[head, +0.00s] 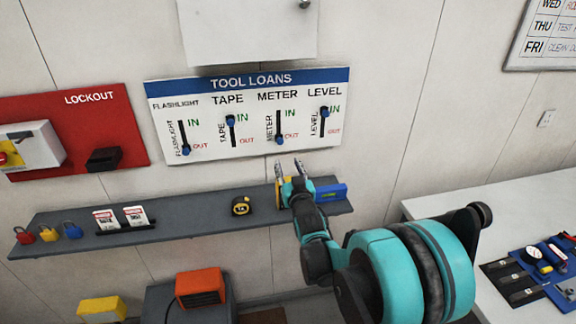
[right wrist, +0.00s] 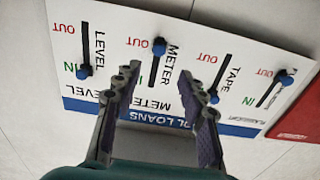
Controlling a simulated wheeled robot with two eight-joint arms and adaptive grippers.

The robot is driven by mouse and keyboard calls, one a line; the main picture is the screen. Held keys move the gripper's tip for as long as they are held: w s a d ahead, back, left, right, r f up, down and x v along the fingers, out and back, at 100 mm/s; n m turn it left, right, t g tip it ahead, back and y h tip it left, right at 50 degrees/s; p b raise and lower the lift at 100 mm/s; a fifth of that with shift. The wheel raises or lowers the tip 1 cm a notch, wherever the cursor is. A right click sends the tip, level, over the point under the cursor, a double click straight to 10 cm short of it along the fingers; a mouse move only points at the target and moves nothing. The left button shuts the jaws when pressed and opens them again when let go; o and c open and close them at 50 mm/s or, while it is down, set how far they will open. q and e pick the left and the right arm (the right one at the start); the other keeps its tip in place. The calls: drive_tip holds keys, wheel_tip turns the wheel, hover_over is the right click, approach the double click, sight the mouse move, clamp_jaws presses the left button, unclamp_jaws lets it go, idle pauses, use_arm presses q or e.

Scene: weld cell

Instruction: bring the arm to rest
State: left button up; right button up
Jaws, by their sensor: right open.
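My right gripper (head: 289,165) is raised in front of the wall, just below the TOOL LOANS board (head: 215,143). Its two fingers are apart with nothing between them; they also show open in the right wrist view (right wrist: 163,80), pointing at the board. In the head view, the flashlight slider (head: 186,150) and meter slider (head: 278,141) are down at OUT. The tape slider (head: 231,118) and level slider (head: 324,111) are up at IN. I cannot tell any contact with the board. My left gripper is out of view.
A grey shelf (head: 180,224) below the board holds a tape measure (head: 241,206), a blue level (head: 331,192), padlocks (head: 48,234) and tags. A yellow item is partly hidden behind my gripper. A white table (head: 440,208) stands right; a red lockout board (head: 110,125) hangs left.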

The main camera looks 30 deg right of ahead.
drive_tip(key=s+a+f+n+g+y+b, duration=0.1)
drive_tip(key=s+a+f+g, duration=0.2)
drive_tip(key=s, duration=0.7)
drive_tip(key=s+a+f+n+g+y+b, duration=0.1)
drive_tip(key=s+a+f+g+y+b, duration=0.1)
drive_tip(key=s+a+f+g, duration=0.2)
drive_tip(key=s+a+f+n+g+y+b, duration=0.1)
drive_tip(key=s+a+f+g+b, duration=0.1)
drive_tip(key=s+a+f, duration=0.6)
drive_tip(key=s+a+g, duration=0.1)
drive_tip(key=s, duration=0.6)
drive_tip(key=shift+s+f+y, duration=0.3)
drive_tip(key=shift+s, duration=0.1)
